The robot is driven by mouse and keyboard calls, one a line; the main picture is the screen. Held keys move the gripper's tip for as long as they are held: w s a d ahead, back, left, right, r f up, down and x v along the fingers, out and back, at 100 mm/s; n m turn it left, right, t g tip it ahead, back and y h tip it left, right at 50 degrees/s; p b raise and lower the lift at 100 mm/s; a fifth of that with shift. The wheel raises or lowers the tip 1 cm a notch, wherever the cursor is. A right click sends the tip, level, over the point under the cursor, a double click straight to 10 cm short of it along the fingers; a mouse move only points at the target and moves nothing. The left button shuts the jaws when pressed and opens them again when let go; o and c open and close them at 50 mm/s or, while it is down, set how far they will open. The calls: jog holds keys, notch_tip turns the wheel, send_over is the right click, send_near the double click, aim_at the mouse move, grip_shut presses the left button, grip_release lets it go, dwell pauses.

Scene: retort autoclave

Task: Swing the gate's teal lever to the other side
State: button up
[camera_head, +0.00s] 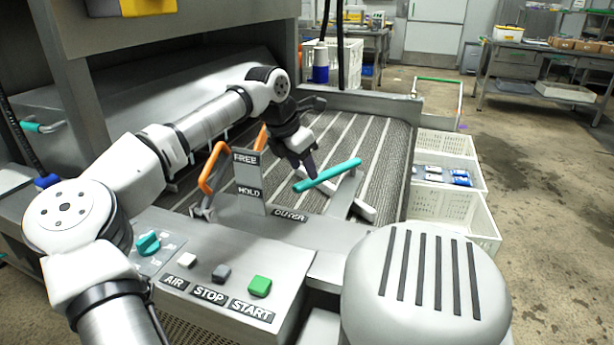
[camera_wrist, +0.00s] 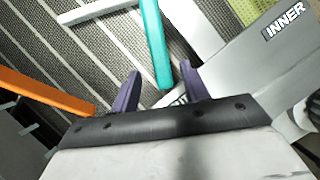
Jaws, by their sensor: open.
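The teal lever (camera_head: 328,175) is a long bar above the striped conveyor, slanting up to the right beside the plate marked OUTER (camera_head: 289,216). My gripper (camera_head: 307,171) reaches down at the lever's left end. In the wrist view the teal lever (camera_wrist: 155,38) comes down from the top, and its near end lies between the two dark purple fingers (camera_wrist: 158,84) in the picture. The fingers are apart, with a gap on each side of the bar. I cannot tell whether the bar is at fingertip depth. A plate marked INNER (camera_wrist: 284,20) is at the upper right.
An orange handle (camera_head: 209,167) and an upright FREE/HOLD plate (camera_head: 249,180) stand left of the lever. A control box with AIR, STOP and START (camera_head: 252,310) labels and a teal knob (camera_head: 148,243) is in front. White crates (camera_head: 447,206) line the conveyor's right side.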

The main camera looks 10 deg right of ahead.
aim_at(307, 181)
jog(key=shift+x, duration=1.95)
grip_shut()
